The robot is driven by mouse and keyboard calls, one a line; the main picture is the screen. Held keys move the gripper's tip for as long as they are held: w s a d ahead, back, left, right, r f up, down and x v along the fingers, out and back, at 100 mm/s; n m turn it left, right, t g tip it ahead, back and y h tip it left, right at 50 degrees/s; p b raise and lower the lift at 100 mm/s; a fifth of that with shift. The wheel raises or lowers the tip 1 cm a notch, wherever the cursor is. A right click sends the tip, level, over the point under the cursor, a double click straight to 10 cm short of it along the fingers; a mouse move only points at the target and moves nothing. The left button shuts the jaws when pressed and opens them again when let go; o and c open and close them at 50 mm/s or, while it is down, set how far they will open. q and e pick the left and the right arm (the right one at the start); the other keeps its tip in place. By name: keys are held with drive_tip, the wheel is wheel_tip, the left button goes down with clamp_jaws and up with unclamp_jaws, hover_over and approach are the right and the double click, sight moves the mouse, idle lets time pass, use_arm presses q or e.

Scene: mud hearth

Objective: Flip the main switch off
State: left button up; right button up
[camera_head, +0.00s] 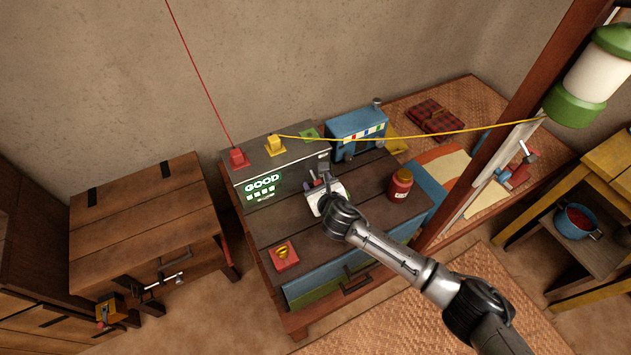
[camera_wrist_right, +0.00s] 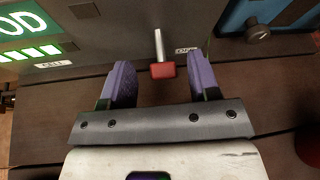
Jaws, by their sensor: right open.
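A switch with a metal lever and a red end (camera_wrist_right: 162,70) sits on the front of the grey box (camera_head: 270,163), above a small, partly hidden label. In the right wrist view its lever points down and toward me. My right gripper (camera_head: 319,181) is close in front of the box's right end, above the dark wooden top. In the right wrist view its two purple fingers (camera_wrist_right: 160,76) are open, one on each side of the red end, with gaps on both sides. In the head view the gripper largely hides the switch.
The box has a lit green "GOOD" display (camera_head: 262,185). Red (camera_head: 239,158) and yellow (camera_head: 275,145) terminals on top carry wires. A blue radio-like box (camera_head: 357,130) stands to the right. A red jar (camera_head: 400,186) and a red block (camera_head: 284,256) stand on the wooden top.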

sight(314, 178)
drive_tip(key=shift+x, duration=1.2)
drive_tip(key=shift+c, duration=0.5)
drive_tip(key=shift+b, duration=0.3)
drive_tip(key=c, duration=0.8)
drive_tip(key=shift+f+t+y+b, duration=0.35)
drive_tip(key=shift+t+b, duration=0.15)
drive_tip(key=shift+b, duration=0.3)
drive_tip(key=shift+t+b, duration=0.3)
drive_tip(key=shift+b, duration=0.05)
drive_tip(key=shift+r, duration=0.1)
